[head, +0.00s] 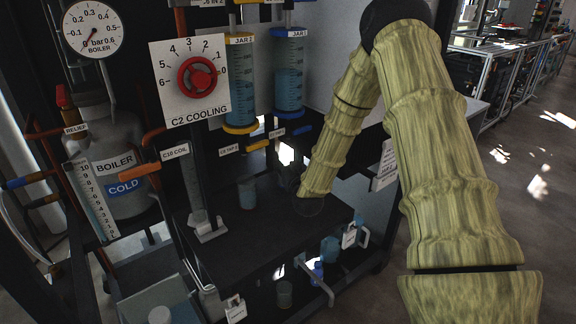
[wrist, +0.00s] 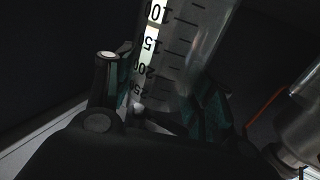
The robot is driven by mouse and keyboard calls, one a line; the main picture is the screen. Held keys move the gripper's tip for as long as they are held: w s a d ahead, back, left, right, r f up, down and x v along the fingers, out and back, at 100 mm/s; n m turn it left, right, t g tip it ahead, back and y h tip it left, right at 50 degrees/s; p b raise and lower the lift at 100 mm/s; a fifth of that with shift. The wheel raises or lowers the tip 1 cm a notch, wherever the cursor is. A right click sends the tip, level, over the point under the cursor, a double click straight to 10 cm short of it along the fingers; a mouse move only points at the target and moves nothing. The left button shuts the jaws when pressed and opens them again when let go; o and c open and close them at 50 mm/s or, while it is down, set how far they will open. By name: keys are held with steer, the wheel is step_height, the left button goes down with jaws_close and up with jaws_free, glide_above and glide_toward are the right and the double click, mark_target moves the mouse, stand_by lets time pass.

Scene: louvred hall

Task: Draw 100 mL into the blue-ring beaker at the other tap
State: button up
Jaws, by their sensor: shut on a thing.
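My gripper (wrist: 158,95) is shut on a clear graduated beaker (wrist: 178,45) in the wrist view. Its printed marks run from 100 to 250. I see no coloured ring on the visible part, and no water level is clear. In the head view my gripper (head: 288,178) is dark and mostly hidden by my arm, near the taps. Another clear beaker (head: 247,192) stands on the dark shelf.
The dark shelf (head: 240,240) is clear toward its front. A C2 cooling panel (head: 190,80) with a red knob and a boiler (head: 115,165) stand left. A beaker (head: 284,293) and blue vessels (head: 330,249) sit lower. A metal fitting (wrist: 302,125) is close right in the wrist view.

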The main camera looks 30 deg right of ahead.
mark_target(289, 156)
steer(key=w+d, duration=0.2)
steer(key=shift+w+d+f, duration=0.1)
steer(key=shift+w+f, duration=0.15)
steer(key=shift+w, duration=0.05)
steer(key=shift+f, duration=1.65)
steer(key=shift+f+b, duration=0.15)
steer(key=shift+b, duration=0.15)
steer(key=o, duration=1)
steer(key=shift+o, duration=0.2)
steer(key=v, duration=1.2)
